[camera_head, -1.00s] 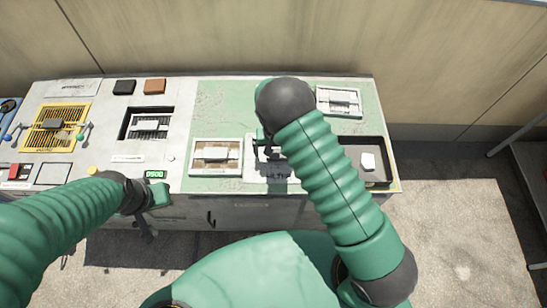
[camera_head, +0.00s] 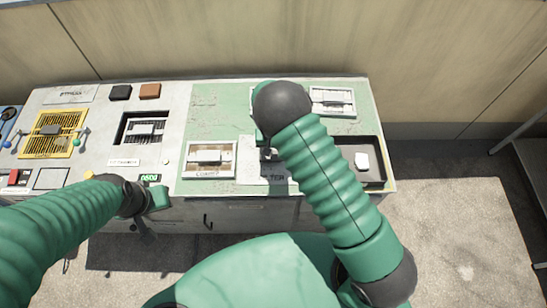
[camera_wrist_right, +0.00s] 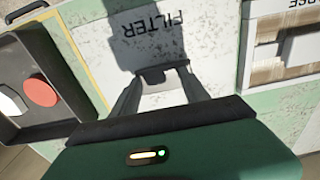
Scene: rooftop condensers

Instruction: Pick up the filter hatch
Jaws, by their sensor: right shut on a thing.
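The filter hatch (camera_head: 248,172) is a pale plate marked FILTER on the green part of the bench top. It also fills the middle of the right wrist view (camera_wrist_right: 212,62). My right gripper (camera_wrist_right: 163,76) is shut on the dark grey handle of the hatch. In the head view the right gripper (camera_head: 268,153) is mostly covered by my own dark wrist. I cannot tell whether the hatch is raised off the bench. My left gripper (camera_head: 150,204) hangs by the bench's front edge, apart from the hatch; its jaws are unclear.
A framed filter (camera_head: 209,176) lies left of the hatch, and another frame (camera_head: 332,101) lies behind right. A dark tray (camera_head: 375,181) with a white block is at right; a red disc (camera_wrist_right: 39,89) also shows there. A yellow grille (camera_head: 70,118) is far left.

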